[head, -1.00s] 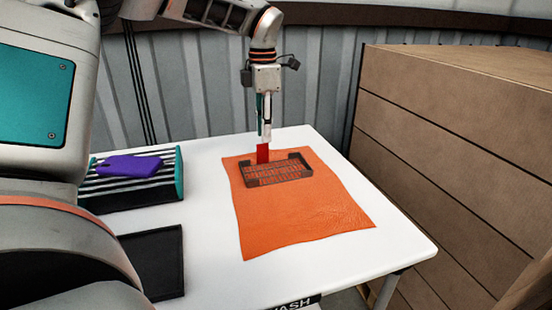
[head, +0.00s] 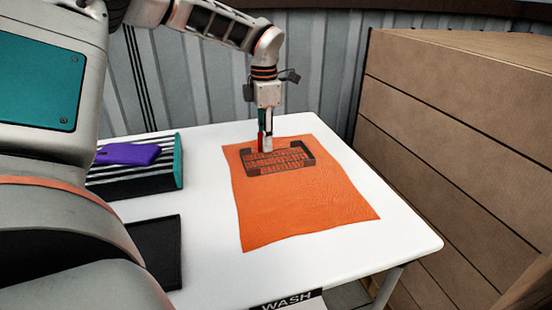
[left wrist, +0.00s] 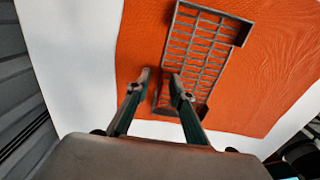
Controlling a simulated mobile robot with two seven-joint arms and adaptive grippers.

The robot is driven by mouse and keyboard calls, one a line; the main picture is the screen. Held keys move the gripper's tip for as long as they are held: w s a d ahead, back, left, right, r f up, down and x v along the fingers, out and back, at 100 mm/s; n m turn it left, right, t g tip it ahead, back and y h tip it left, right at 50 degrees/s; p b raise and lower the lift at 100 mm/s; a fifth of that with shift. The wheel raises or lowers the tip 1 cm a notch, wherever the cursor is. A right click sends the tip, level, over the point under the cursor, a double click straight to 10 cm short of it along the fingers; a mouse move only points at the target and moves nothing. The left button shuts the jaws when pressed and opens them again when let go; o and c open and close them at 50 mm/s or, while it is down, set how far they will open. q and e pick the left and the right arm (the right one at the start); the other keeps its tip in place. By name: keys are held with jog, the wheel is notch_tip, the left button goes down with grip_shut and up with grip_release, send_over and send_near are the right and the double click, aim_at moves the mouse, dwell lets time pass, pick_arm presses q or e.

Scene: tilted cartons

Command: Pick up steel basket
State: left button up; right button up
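The steel basket (head: 279,160) is a low, dark grey mesh tray lying on an orange cloth (head: 300,210) on the white table. It also shows in the left wrist view (left wrist: 208,42), running from the top edge down past the fingers. My left gripper (head: 265,146) points down at the basket's far long side. In the left wrist view its two fingertips (left wrist: 160,78) are apart, with the basket's long wall running down in line with the gap between them. I cannot tell whether they touch it. My right gripper does not show.
A purple flat item (head: 128,154) lies on a striped, teal-ended rack (head: 150,180) at the table's left. A black flat item (head: 158,250) is in front of it. Stacked brown cartons (head: 450,130) stand to the right. A corrugated wall (head: 335,85) is behind. The table's right front (head: 395,245) is clear.

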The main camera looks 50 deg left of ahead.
pick_arm(q)
grip_shut()
jog(key=shift+r, duration=0.1)
